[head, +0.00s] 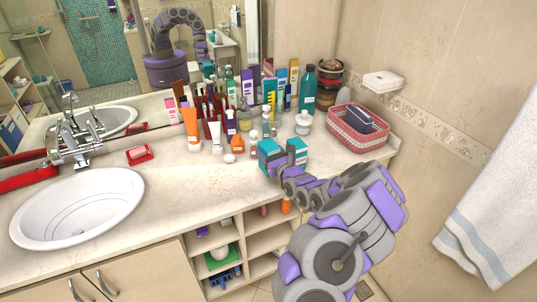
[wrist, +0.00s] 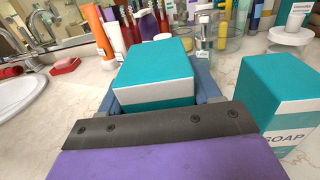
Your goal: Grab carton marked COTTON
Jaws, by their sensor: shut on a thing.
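A teal and white carton (wrist: 155,72) is between the fingers of my gripper (wrist: 160,98), which is shut on it. Its lettering cannot be read in the wrist view. In the head view this seems to be the left teal carton (head: 269,155), with my gripper (head: 279,173) at its near side. It appears to be at counter level; I cannot tell whether it is lifted. A second teal carton (wrist: 280,95), marked SOAP, stands to the right, apart from my gripper. It also shows in the head view (head: 298,150).
Behind stand an orange tube (head: 193,128), a white tube (head: 215,136), a white jar (head: 303,124) and several bottles. A pink basket (head: 345,135) is at the right. The sink (head: 78,208) is at the left. The counter's front left part is clear.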

